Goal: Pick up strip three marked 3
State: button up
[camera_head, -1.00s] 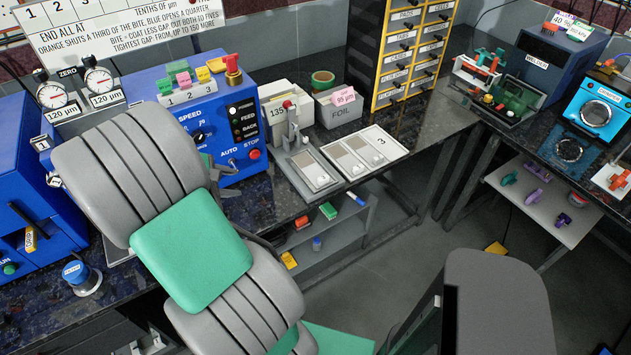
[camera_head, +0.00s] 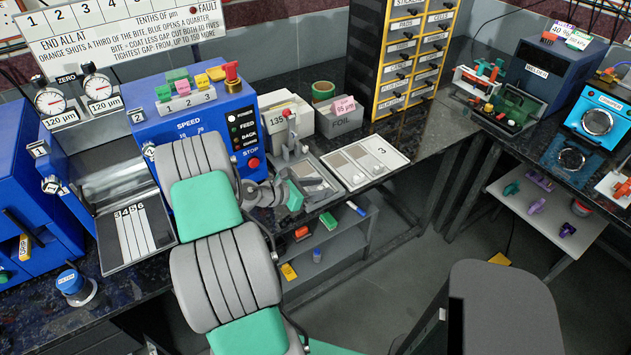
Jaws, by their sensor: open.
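Several pale strips with labels that look like 3, 4, 5 and 6 lie side by side on a dark plate (camera_head: 163,226) in front of the blue roller machine. The strip marked 3 (camera_head: 124,240) looks to be the leftmost, lying flat. My gripper (camera_head: 322,186) is far to the right of the strips, over or beside the small press stand at the bench's front edge. It is open, and I see nothing held in it. Its fingertips are small and partly blend with the stand behind them.
A pale tray (camera_head: 396,160) with grey sheets and a large 3 lies right of my gripper. The blue machine with SPEED controls (camera_head: 190,127) stands behind my arm.

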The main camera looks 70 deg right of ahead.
jog(key=shift+c, duration=0.4)
grip_shut()
jog(key=shift+r, duration=0.1)
